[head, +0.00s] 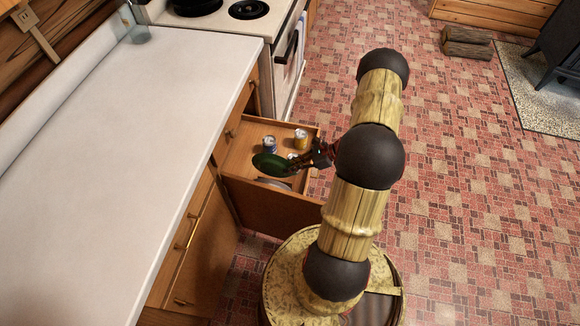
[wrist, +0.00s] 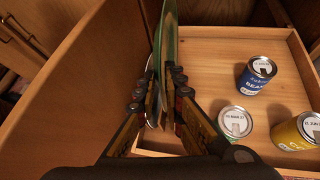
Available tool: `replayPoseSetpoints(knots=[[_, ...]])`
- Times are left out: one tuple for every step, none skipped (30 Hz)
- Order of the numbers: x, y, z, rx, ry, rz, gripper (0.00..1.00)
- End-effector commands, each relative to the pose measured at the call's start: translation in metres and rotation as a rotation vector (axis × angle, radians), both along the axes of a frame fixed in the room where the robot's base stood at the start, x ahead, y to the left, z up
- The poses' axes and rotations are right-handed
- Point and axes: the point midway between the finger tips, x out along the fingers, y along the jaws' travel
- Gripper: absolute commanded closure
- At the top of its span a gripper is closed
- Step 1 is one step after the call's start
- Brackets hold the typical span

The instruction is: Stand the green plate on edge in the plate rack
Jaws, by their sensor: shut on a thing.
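The green plate (head: 270,165) is held over the open drawer in the head view. In the wrist view the green plate (wrist: 169,45) shows nearly edge-on, upright between my fingers. My gripper (head: 294,160) is shut on its rim; it also shows in the wrist view (wrist: 160,92). A pale plate-like disc (head: 273,183) lies low in the drawer behind its front panel. In the wrist view a pale edge (wrist: 154,45) runs close beside the green plate; I cannot tell whether they touch. I cannot make out the plate rack.
The wooden drawer (head: 272,208) is pulled out below the white counter (head: 120,120). It holds a blue can (wrist: 259,73), a yellow can (wrist: 297,132) and a third can (wrist: 236,122), right of the plate in the wrist view. A stove (head: 235,22) stands behind.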

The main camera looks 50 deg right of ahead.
Motion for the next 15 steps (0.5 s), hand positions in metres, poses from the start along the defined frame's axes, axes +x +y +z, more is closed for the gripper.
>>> replayPoseSetpoints(knots=[[0.0,0.0,-0.005,0.0,0.0,0.0,1.0],[0.0,0.0,-0.006,0.0,0.0,0.0,1.0],[0.0,0.0,-0.009,0.0,0.0,0.0,1.0],[0.0,0.0,-0.011,0.0,0.0,0.0,1.0],[0.0,0.0,-0.013,-0.001,-0.001,0.001,1.0],[0.0,0.0,-0.016,-0.001,-0.001,0.001,1.0],[0.0,0.0,-0.018,-0.001,-0.001,0.001,1.0],[0.0,0.0,-0.019,-0.001,-0.001,0.001,1.0],[0.0,0.0,-0.022,-0.001,-0.001,0.001,1.0],[0.0,0.0,-0.024,0.0,0.0,0.0,1.0],[0.0,0.0,-0.026,0.0,0.0,0.0,1.0],[0.0,0.0,-0.028,0.0,0.0,0.0,1.0],[0.0,0.0,-0.03,0.0,0.0,0.0,1.0],[0.0,0.0,-0.032,0.0,0.0,0.0,1.0],[0.0,0.0,-0.035,0.0,0.0,0.0,1.0]])
